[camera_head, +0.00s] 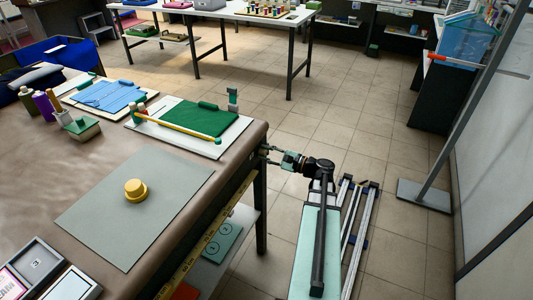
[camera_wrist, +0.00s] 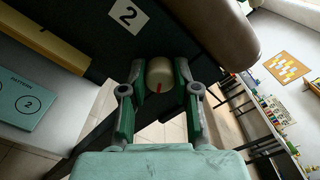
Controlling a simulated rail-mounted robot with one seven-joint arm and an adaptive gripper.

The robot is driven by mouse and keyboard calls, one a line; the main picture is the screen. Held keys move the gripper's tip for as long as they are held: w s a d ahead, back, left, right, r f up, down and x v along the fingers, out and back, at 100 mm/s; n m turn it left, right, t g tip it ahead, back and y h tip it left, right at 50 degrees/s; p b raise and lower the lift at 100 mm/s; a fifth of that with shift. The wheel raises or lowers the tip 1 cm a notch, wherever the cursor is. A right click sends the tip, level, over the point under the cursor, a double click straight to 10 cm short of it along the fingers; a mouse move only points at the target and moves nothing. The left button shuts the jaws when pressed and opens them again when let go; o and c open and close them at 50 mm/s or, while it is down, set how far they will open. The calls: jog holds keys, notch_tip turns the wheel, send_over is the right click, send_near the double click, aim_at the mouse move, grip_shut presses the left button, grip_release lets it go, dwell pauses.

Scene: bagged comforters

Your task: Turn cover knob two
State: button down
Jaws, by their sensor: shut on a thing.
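The cover knob (camera_wrist: 160,70) is a rounded cream knob with a red mark line on its face, on the dark side of the work table. A white label with a black "2" (camera_wrist: 128,14) is beside it. My gripper (camera_wrist: 159,84) is shut on the knob, with a green-padded finger on each side of it. In the head view my gripper (camera_head: 272,155) reaches the right end of the table from the aisle side. The knob cannot be made out there.
A teal pattern board (camera_wrist: 22,100) lies on the shelf below. The tiled floor (camera_head: 400,230) to the right has free room.

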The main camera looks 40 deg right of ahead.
jog(key=c, duration=0.8)
grip_release()
jog(key=shift+c, duration=0.2)
jog(key=shift+s, duration=0.1)
jog(key=v, duration=1.2)
